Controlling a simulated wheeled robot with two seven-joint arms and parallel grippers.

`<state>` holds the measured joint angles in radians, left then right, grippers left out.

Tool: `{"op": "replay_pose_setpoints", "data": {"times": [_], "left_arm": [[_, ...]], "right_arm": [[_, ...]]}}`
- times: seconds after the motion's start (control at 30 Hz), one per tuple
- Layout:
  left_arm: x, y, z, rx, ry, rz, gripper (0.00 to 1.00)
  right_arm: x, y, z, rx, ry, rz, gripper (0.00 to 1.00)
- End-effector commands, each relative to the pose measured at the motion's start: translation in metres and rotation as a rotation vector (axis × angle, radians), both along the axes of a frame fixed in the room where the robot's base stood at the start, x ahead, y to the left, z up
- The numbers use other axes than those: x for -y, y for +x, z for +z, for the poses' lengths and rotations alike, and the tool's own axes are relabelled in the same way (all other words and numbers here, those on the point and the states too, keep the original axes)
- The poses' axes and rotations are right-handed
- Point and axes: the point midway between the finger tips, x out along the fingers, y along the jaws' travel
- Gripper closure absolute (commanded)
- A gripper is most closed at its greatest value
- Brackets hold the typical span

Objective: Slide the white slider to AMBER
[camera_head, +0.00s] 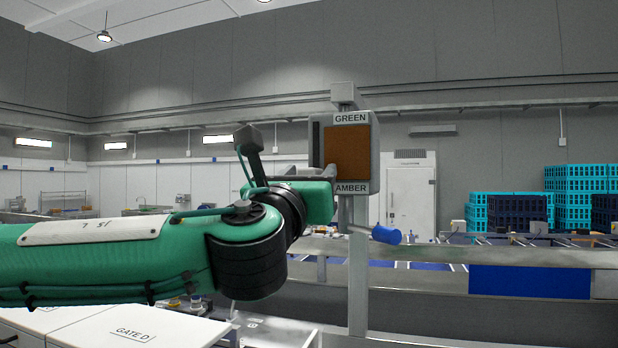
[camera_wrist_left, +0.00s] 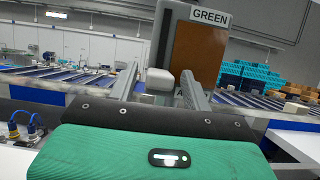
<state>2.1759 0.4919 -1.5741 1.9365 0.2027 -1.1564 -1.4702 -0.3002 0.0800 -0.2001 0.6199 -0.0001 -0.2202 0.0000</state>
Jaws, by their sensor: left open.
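The control box (camera_head: 374,150) stands on a post, with a GREEN label (camera_head: 351,118) at the top and an AMBER label (camera_head: 352,188) at the bottom of its brown panel (camera_head: 346,145). A dark slot (camera_head: 316,138) runs down its left side. In the left wrist view, the white slider (camera_wrist_left: 160,78) shows as a pale block between my fingers, with a gap on each side. My left gripper (camera_head: 294,172) is open beside the lower left of the box and hides the slider in the head view. AMBER is mostly covered by a finger in the wrist view.
A conveyor rail (camera_head: 500,253) runs behind and right of the post, with a blue cylinder (camera_head: 386,235) by the post. A white GATE D surface (camera_head: 125,335) lies below my left arm. Stacked crates (camera_head: 510,212) stand far right.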

Motion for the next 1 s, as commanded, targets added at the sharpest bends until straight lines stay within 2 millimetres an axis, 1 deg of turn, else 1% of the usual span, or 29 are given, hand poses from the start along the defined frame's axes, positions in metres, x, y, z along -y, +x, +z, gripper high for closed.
{"op": "replay_pose_setpoints", "data": {"times": [0.03, 0.17, 0.3, 0.5, 0.6, 0.7, 1.0], "left_arm": [[-0.002, -0.006, -0.007, 0.001, 0.0, -0.001, 0.51], [-0.01, -0.029, -0.019, 0.001, 0.0, -0.002, 0.51], [-0.019, -0.059, -0.032, 0.0, 0.001, -0.002, 0.51], [-0.031, -0.093, -0.046, 0.001, 0.002, -0.001, 0.51], [-0.035, -0.105, -0.049, 0.0, 0.001, -0.002, 0.51], [-0.037, -0.111, -0.051, -0.002, 0.001, 0.0, 0.51], [-0.038, -0.114, -0.051, -0.001, 0.002, -0.001, 0.51]], "right_arm": [[0.0, 0.0, -0.007, 0.0, 0.0, 0.0, 0.64], [0.0, 0.0, -0.022, 0.0, -0.001, 0.0, 0.64], [0.001, 0.0, -0.037, 0.0, -0.001, 0.0, 0.64], [0.0, 0.0, -0.052, 0.0, -0.001, 0.0, 0.64], [0.0, 0.0, -0.056, 0.0, -0.001, 0.0, 0.64], [0.0, 0.0, -0.058, 0.0, -0.001, 0.0, 0.64], [0.0, 0.0, -0.058, 0.001, 0.0, 0.0, 0.64]]}}
